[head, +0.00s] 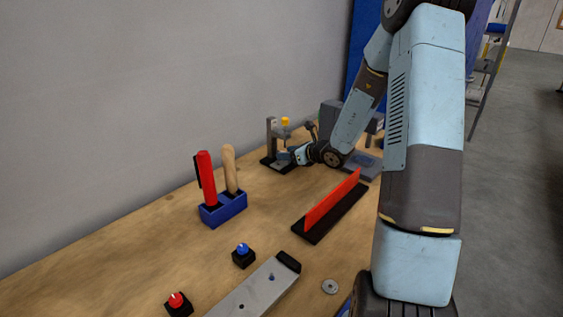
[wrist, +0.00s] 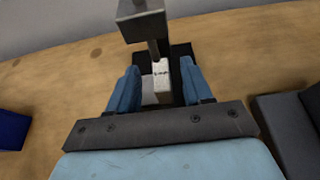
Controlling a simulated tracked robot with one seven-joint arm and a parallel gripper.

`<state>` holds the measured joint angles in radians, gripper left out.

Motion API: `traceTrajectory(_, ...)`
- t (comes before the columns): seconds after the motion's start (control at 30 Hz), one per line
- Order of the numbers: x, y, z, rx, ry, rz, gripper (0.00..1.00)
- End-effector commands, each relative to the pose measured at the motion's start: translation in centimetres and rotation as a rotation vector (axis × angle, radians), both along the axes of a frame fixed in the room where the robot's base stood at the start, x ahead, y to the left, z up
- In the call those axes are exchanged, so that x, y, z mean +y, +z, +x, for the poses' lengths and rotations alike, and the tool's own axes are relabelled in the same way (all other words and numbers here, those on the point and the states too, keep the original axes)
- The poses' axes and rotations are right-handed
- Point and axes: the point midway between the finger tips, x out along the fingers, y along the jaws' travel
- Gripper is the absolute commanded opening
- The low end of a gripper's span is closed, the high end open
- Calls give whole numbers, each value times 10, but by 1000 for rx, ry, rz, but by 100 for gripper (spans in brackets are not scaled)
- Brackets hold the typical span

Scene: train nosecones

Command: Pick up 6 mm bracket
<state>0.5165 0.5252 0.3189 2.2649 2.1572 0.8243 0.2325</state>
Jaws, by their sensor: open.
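A small pale metal piece (wrist: 161,69), apparently the 6 mm bracket, shows in the wrist view with a dark mark across it. It stands on or in the black base of a small grey press-like stand (wrist: 145,24). My gripper (wrist: 158,66) is open, with one blue finger on each side of the piece. A gap shows at the left finger; the right finger is close, and I cannot tell whether it touches. In the head view my gripper (head: 287,155) is low at the stand (head: 271,135), which has a yellow knob; the piece is not clearly visible there.
A blue holder (head: 224,210) with red and wooden-handled tools stands left on the wooden bench. A red strip on a black base (head: 332,210), a grey metal bar (head: 255,292) and two buttons lie nearer. A grey machine (head: 335,113) stands right of the stand; a wall is behind.

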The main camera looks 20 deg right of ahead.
Motion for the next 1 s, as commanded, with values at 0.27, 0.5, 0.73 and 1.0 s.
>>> traceTrajectory(0.27, 16, -12, 23, 2, 1, 1, 50)
traceTrajectory(0.5, 16, -12, 23, 1, 0, 0, 45)
traceTrajectory(0.73, 15, -12, 23, 1, 0, 0, 23)
traceTrajectory(1.0, 15, -11, 23, 1, 0, -1, 0)
